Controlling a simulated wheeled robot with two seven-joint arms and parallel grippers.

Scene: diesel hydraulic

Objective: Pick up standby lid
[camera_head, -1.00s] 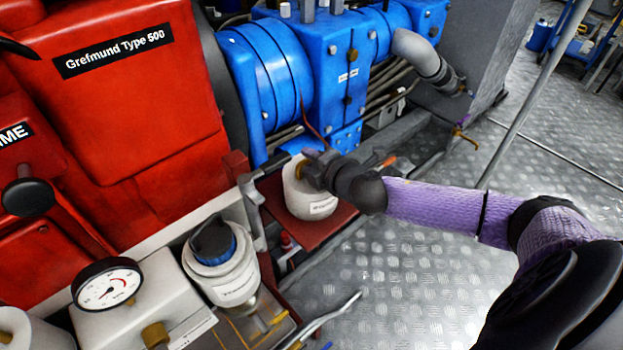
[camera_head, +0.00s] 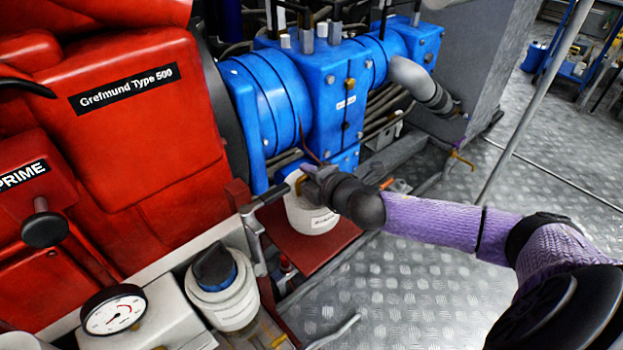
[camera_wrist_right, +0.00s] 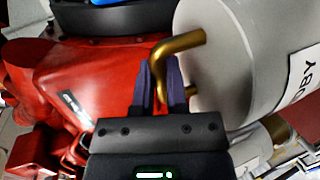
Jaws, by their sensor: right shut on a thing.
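A white cylinder (camera_head: 311,215) with a label sits at or just over a red tray; whether it touches the tray I cannot tell. In the right wrist view the cylinder (camera_wrist_right: 255,60) shows a bent brass handle (camera_wrist_right: 180,45) and a label ending in what looks like "DBY". My right gripper (camera_head: 306,183) is at the cylinder's upper side. In the wrist view my right gripper (camera_wrist_right: 160,78) has its dark fingers shut on the brass handle. The cylinder's top is partly hidden by the gripper. My left gripper is not in view.
A second white canister (camera_head: 227,296) with a dark and blue cap stands front left, beside a gauge (camera_head: 112,311). The red tray (camera_head: 310,250) borders the red engine housing (camera_head: 130,130) and blue machinery (camera_head: 330,80). Patterned metal floor (camera_head: 420,285) is clear at right.

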